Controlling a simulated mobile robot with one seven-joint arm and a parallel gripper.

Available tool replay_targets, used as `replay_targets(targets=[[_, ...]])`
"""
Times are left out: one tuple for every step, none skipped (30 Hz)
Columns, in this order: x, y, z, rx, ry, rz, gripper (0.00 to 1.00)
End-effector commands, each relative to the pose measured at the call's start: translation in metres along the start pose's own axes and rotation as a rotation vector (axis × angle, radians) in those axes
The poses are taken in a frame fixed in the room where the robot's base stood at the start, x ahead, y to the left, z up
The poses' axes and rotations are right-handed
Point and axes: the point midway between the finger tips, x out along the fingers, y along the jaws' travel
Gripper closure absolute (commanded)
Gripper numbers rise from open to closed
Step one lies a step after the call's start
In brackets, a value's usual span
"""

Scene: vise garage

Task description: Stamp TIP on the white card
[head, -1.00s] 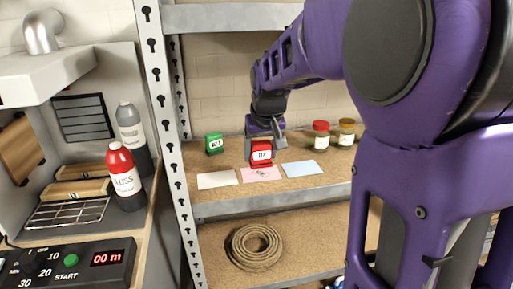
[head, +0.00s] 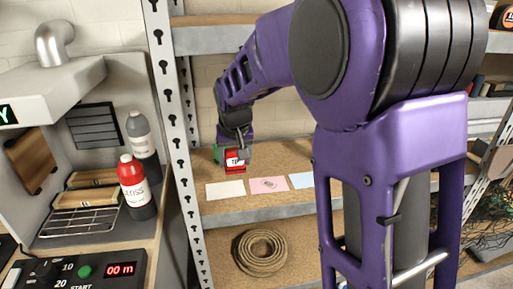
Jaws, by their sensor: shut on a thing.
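My gripper (head: 237,146) is shut on the red stamp (head: 235,162), whose white label seems to read TIP. The stamp is upright, at the far side of the white card (head: 225,189) in the head view, apart from it in the picture. I cannot tell its exact height above the shelf. The white card lies flat near the shelf's front edge and looks blank. A green stamp (head: 217,154) stands behind the red one, partly hidden.
A pink card (head: 269,185) with a dark mark and a pale blue card (head: 301,181) lie right of the white card; my arm partly covers the blue one. A metal upright (head: 180,120) bounds the shelf on the left. A coiled rope (head: 261,251) lies on the shelf below.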

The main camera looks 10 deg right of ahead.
Motion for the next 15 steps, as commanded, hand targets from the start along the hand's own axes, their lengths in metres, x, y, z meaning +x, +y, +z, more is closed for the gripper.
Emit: replay_targets(targets=[[-0.004, -0.012, -0.003, -0.007, -0.002, -0.002, 0.67], [-0.003, -0.017, -0.004, -0.005, 0.0, -0.002, 0.67], [-0.002, -0.023, -0.005, -0.005, 0.001, -0.003, 0.67], [0.0, -0.026, -0.005, -0.004, 0.002, -0.003, 0.67], [0.001, -0.029, -0.005, -0.004, 0.002, -0.003, 0.67], [0.003, -0.03, -0.004, -0.003, 0.003, -0.003, 0.67], [0.004, -0.031, -0.004, -0.002, 0.003, -0.003, 0.67], [0.005, -0.032, -0.003, -0.001, 0.004, -0.003, 0.67], [0.008, -0.031, -0.002, -0.001, 0.004, -0.003, 0.67], [0.01, -0.031, -0.001, -0.001, 0.004, -0.003, 0.67], [0.012, -0.031, -0.001, -0.001, 0.003, -0.002, 0.67], [0.015, -0.031, 0.001, -0.001, 0.003, -0.003, 0.67], [0.017, -0.031, 0.002, -0.001, 0.003, -0.003, 0.67], [0.02, -0.031, 0.003, -0.001, 0.003, -0.003, 0.67], [0.023, -0.031, 0.004, -0.001, 0.003, -0.003, 0.67]])
